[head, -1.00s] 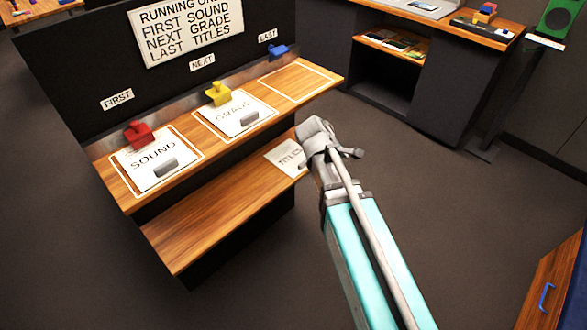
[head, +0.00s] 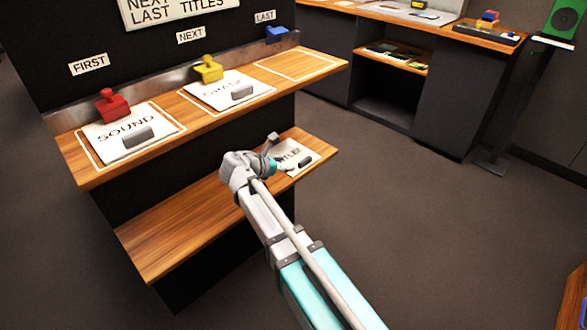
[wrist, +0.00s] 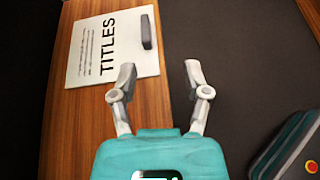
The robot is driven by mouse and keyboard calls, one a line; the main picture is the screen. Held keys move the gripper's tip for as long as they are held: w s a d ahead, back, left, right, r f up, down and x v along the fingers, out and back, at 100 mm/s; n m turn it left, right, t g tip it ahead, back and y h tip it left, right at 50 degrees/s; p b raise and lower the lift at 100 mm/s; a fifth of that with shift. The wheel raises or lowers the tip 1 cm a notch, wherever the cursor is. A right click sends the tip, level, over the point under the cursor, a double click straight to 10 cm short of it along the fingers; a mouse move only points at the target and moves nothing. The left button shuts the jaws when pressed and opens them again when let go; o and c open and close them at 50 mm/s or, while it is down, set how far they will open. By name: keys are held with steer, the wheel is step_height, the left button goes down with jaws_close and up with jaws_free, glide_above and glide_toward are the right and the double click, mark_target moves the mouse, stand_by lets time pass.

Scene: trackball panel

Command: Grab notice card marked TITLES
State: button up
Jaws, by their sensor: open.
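The white TITLES card (head: 297,157) lies on the right part of the lower wooden shelf, partly hidden behind my gripper in the head view. In the wrist view the card (wrist: 112,48) lies flat on the wood, with a dark grey grip block (wrist: 147,31) standing on it near its right edge. My gripper (wrist: 158,72) is open and empty. Its fingers point toward the card's side of the shelf, with the left finger near the card's lower right corner and the right finger over the dark floor. The grip block is ahead of and slightly left of the finger gap.
The upper shelf (head: 200,125) overhangs the lower shelf (head: 165,228). It holds the SOUND card (head: 110,142) with a red clip and the GRADE card (head: 222,84) with a yellow clip. The outlined place under LAST (head: 300,62) is bare. Open floor lies to the right.

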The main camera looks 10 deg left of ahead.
steer(key=shift+a+f+n+t+b, duration=0.25)
steer(key=shift+a+f+n, duration=0.1)
steer(key=shift+a, duration=0.25)
steer(key=shift+a+f+n+t+b, duration=0.25)
steer(key=shift+a+n, duration=0.1)
steer(key=shift+a, duration=0.25)
steer(key=shift+r, duration=0.1)
steer(key=b, duration=0.3)
glide_toward(305, 160)
steer(key=x, duration=0.3)
steer(key=shift+w+d, duration=0.15)
steer(key=shift+w, duration=0.1)
steer(key=shift+w+d, duration=0.25)
steer(key=shift+w, duration=0.05)
steer(key=shift+f, duration=0.25)
